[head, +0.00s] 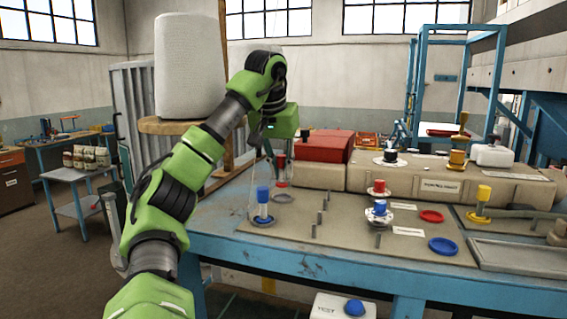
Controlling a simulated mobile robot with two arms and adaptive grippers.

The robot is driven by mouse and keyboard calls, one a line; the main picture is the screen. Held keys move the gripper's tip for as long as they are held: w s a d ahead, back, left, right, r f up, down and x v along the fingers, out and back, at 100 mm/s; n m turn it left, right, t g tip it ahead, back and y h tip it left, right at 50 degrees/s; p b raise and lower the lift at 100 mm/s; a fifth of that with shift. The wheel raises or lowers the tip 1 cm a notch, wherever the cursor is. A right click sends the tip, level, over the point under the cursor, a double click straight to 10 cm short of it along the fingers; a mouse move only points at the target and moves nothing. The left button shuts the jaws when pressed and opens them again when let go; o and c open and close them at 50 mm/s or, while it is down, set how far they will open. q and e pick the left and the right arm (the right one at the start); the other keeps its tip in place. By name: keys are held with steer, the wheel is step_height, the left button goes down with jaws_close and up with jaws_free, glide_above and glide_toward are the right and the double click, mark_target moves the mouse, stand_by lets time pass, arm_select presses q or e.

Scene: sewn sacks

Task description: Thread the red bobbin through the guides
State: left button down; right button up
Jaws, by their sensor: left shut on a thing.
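My left gripper (273,151) hangs over the left part of the blue workbench, fingers pointing down. It is shut on the red bobbin (281,173), a small red piece with a dark upper part at its fingertips. The fingers partly hide the bobbin, and I cannot tell whether its lower end touches the board. Several short grey guide posts (319,218) stand on the tan board (345,228), to the right of the gripper and nearer to me. A thin pale line runs down near the gripper; I cannot tell where it ends. My right gripper is not in view.
A blue bobbin (263,203) stands close in front of the gripper. A red-topped spool (379,187), a blue-and-white spool (379,210) and a yellow one (482,196) stand to the right. A red box (322,148) and a beige housing (430,176) are behind.

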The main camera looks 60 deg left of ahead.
arm_select(q)
steer(key=shift+w+f, duration=0.1)
steer(key=shift+f, duration=1.05)
steer(key=shift+w+d+r, duration=0.1)
steer(key=shift+w+d, duration=3.6)
steer(key=shift+d, duration=0.75)
steer(key=shift+w+d+f, duration=0.1)
steer(key=shift+w+d, duration=3.6)
steer(key=shift+d, duration=0.75)
steer(key=shift+w+d+r, duration=0.1)
steer(key=shift+w+d, duration=3.6)
steer(key=shift+d, duration=0.75)
steer(key=shift+w+d, duration=0.3)
steer(key=shift+a+f, duration=0.1)
steer(key=shift+f, duration=0.5)
steer(key=c, duration=1.9)
jaws_free()
